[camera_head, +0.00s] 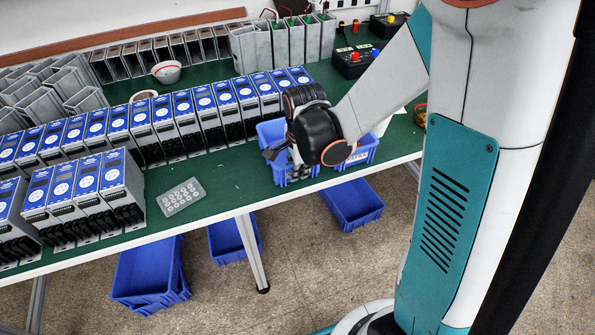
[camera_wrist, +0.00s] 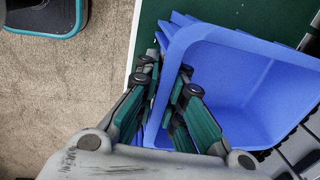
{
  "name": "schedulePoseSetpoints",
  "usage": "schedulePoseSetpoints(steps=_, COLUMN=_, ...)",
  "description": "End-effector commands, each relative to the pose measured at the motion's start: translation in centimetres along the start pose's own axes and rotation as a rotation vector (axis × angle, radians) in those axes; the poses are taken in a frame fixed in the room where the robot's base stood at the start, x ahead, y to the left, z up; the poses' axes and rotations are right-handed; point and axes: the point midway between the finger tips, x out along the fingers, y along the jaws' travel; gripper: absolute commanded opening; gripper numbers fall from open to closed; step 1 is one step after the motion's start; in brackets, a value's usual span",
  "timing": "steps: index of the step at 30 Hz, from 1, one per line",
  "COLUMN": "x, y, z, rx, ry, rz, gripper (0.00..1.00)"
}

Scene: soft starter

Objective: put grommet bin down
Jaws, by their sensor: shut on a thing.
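The blue bin that I take as the grommet bin (camera_wrist: 225,85) is large in the wrist view, with a bare blue inside where I can see it. My gripper (camera_wrist: 165,88) is shut on its near wall, one finger on each side. In the head view my gripper (camera_head: 300,170) is at the table's front edge, with blue bin parts showing left (camera_head: 272,135) and right (camera_head: 364,153) of it. My wrist hides the middle, so I cannot tell whether these are one bin or two. Whether the held bin touches the table is unclear.
Rows of blue-faced soft starters (camera_head: 190,122) stand left and behind. Black boxes (camera_head: 352,62) stand at the back right. Blue bins (camera_head: 150,272) lie on the floor below.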

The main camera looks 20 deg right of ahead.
Motion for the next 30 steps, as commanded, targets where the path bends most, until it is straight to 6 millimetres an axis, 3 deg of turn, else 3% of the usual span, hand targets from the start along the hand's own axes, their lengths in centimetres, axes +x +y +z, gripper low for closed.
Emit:
schedulePoseSetpoints(steps=7, x=0.1, y=0.0, z=0.0, rx=0.000, ry=0.000, rz=0.000, gripper=0.00)
schedulePoseSetpoints(steps=9, x=0.0, y=0.0, z=0.0, rx=0.000, ry=0.000, rz=0.000, gripper=0.20)
schedulePoseSetpoints(steps=11, x=0.0, y=0.0, z=0.0, rx=0.000, ry=0.000, rz=0.000, gripper=0.29)
schedulePoseSetpoints(steps=23, x=-0.4, y=0.0, z=0.0, rx=0.000, ry=0.000, rz=0.000, gripper=0.29)
schedulePoseSetpoints(steps=30, x=-4.5, y=0.0, z=0.0, rx=0.000, ry=0.000, rz=0.000, gripper=0.29)
